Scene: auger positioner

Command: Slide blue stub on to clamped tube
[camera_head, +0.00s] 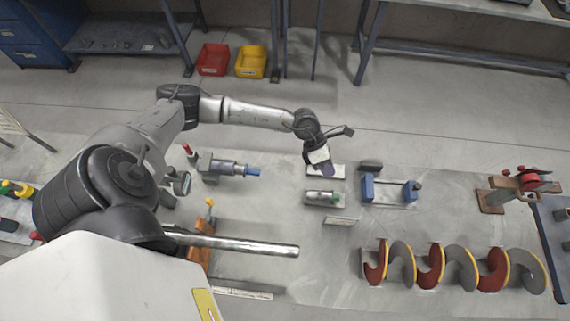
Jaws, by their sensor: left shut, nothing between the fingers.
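A long silver tube (245,244) lies level at the front left, passing by an orange clamp (201,252) with a yellow-topped handle. My left gripper (322,158) hangs over a white plate at the middle of the table; its fingers are shut with nothing between them. A small purple-blue piece (327,169) shows right at the fingertips; I cannot tell whether it touches them or is the blue stub. Another blue end piece (252,171) sits on a grey cylinder fixture to the left. My right gripper is not in view.
A small silver cylinder (321,198) and a blue-ended cradle (390,190) stand near the gripper. A red and grey auger (455,265) lies front right. A rusty vise (515,188) stands at the right. The table between tube and auger is clear.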

